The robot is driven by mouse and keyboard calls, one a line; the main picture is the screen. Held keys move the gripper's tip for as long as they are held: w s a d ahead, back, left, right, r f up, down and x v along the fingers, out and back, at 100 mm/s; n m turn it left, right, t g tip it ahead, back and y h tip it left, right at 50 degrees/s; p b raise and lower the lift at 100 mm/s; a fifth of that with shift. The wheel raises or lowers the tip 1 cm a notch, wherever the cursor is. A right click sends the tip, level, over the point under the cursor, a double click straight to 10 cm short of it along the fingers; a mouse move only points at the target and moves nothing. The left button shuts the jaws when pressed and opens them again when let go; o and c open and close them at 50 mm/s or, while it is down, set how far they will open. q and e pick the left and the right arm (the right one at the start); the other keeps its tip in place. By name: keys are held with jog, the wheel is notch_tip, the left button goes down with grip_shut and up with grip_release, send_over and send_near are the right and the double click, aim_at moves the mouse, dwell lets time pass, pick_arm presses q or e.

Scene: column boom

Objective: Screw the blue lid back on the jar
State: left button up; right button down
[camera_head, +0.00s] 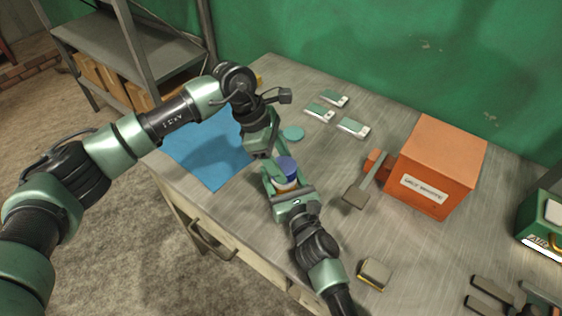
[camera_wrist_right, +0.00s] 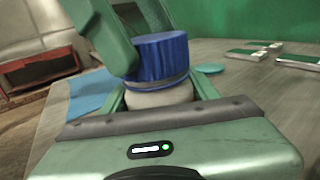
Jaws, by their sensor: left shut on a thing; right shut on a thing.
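The blue lid (camera_head: 287,164) is on top of the jar (camera_head: 285,184). In the right wrist view the ribbed lid (camera_wrist_right: 160,56) sits over the pale jar body (camera_wrist_right: 160,95), with a darker band below its edge. How far it is threaded I cannot tell. My right gripper (camera_head: 285,188) is shut on the jar, one finger on each side of it. My left gripper (camera_head: 274,156) comes from the upper left and is shut on the lid. Its fingers show at the lid's left and behind it in the right wrist view (camera_wrist_right: 130,45). They hide part of the lid.
A blue mat (camera_head: 208,150) lies to the left on the workbench (camera_head: 310,150). A teal disc (camera_head: 293,133) and several small white-and-green boxes (camera_head: 320,112) lie behind. An orange box (camera_head: 435,165) and a mallet-like tool (camera_head: 362,190) are to the right. A small block (camera_head: 374,273) lies in front.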

pick_arm(q)
jog(key=m+g, duration=0.1)
jog(key=m, duration=0.1)
jog(key=m+y, duration=0.1)
jog(key=m, duration=0.1)
jog(key=m+g, duration=0.1)
jog(key=m, duration=0.2)
jog(key=shift+w+d+g, duration=0.15)
jog(key=shift+w+g, duration=0.1)
jog(key=shift+g, duration=0.05)
jog(key=m+y, duration=0.1)
jog(key=m, duration=0.1)
jog(key=m+g+y, duration=0.1)
jog(key=m, duration=0.2)
jog(key=shift+d+m, duration=0.2)
jog(key=shift+m, duration=0.1)
jog(key=m+y, duration=0.1)
jog(key=m, duration=0.2)
jog(key=m+y, duration=0.1)
jog(key=m, duration=0.1)
jog(key=shift+d+m+y, duration=0.15)
jog(key=shift+m+y, duration=0.15)
jog(key=shift+m, duration=0.1)
jog(key=m+y, duration=0.1)
jog(key=m, duration=0.4)
jog(key=shift+t+y, duration=0.4)
jog(key=o, duration=1.3)
jog(key=shift+d, duration=0.1)
jog(key=shift+r, duration=2.2)
